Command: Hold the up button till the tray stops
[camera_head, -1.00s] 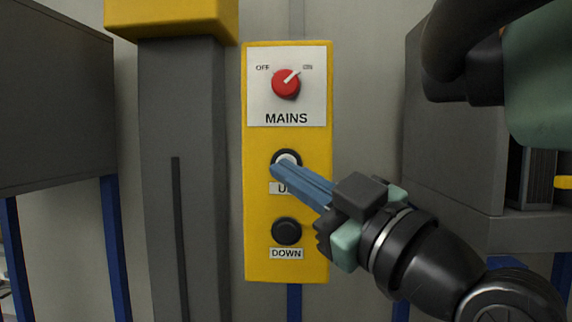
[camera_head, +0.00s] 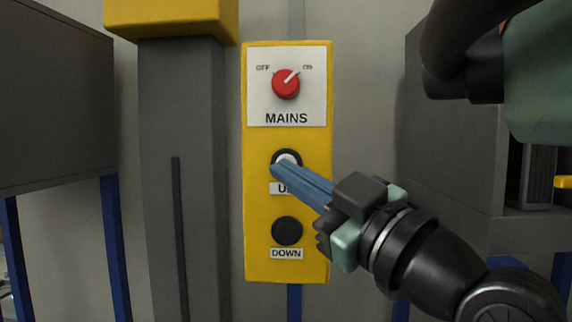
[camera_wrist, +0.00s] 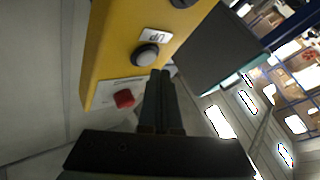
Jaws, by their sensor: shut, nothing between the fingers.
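The yellow control panel (camera_head: 258,215) is on the wall in the middle of the head view. Its white up button (camera_head: 287,156) has a dark ring and is partly hidden behind my fingertips. The button also shows in the wrist view (camera_wrist: 146,56), with the fingertips at its edge. My gripper (camera_head: 276,170) is shut and empty, its blue fingers together and pointing at the up button. I cannot tell whether the button is pressed in. The UP label (camera_head: 277,188) is partly covered by the fingers. I cannot make out the tray for certain in either view.
The red mains knob (camera_head: 286,84) above points to ON. The black down button (camera_head: 287,231) is below the fingers. A grey column (camera_head: 180,130) with a yellow top stands left of the panel. Grey cabinets on blue legs flank both sides (camera_head: 55,100).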

